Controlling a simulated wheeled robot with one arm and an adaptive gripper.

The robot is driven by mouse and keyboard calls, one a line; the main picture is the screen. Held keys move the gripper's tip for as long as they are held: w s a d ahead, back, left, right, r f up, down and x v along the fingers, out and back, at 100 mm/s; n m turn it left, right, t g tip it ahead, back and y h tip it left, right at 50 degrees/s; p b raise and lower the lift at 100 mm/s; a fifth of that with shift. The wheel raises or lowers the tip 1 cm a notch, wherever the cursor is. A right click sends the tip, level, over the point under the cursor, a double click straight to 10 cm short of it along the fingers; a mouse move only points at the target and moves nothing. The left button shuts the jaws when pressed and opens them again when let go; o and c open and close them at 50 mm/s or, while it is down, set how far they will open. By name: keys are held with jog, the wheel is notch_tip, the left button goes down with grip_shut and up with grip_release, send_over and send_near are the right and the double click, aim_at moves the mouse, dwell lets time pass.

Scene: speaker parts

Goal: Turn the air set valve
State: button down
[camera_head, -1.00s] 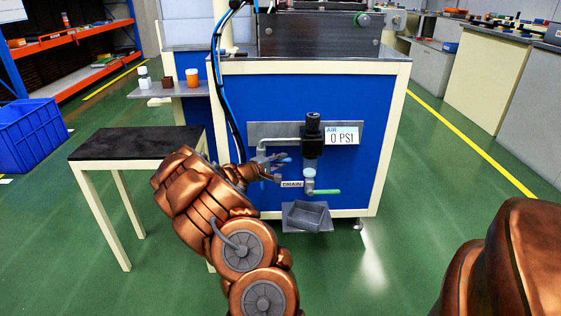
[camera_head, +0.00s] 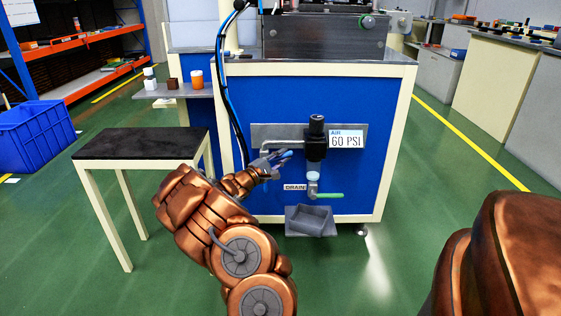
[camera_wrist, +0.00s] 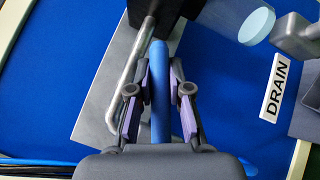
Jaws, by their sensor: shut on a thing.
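The air set valve's blue lever (camera_wrist: 161,95) stands upright in the wrist view, beside a bent grey pipe (camera_wrist: 131,85). My gripper (camera_wrist: 160,82) has a finger on each side of the lever and is shut on it. In the head view my gripper (camera_head: 277,159) is at the pipework on the blue cabinet front, left of the black regulator (camera_head: 316,140). The display (camera_head: 346,140) beside the regulator reads 60 PSI. The lever's pivot is hidden from the head view.
Below are the DRAIN label (camera_head: 295,187), a green drain lever (camera_head: 329,195) and a grey tray (camera_head: 309,221). A black-topped table (camera_head: 142,142) stands left of the blue cabinet (camera_head: 370,110). Blue and black hoses (camera_head: 229,105) hang down the cabinet's left side.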

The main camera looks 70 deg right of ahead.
jog(key=c, duration=1.1)
grip_release()
jog(key=v, duration=1.2)
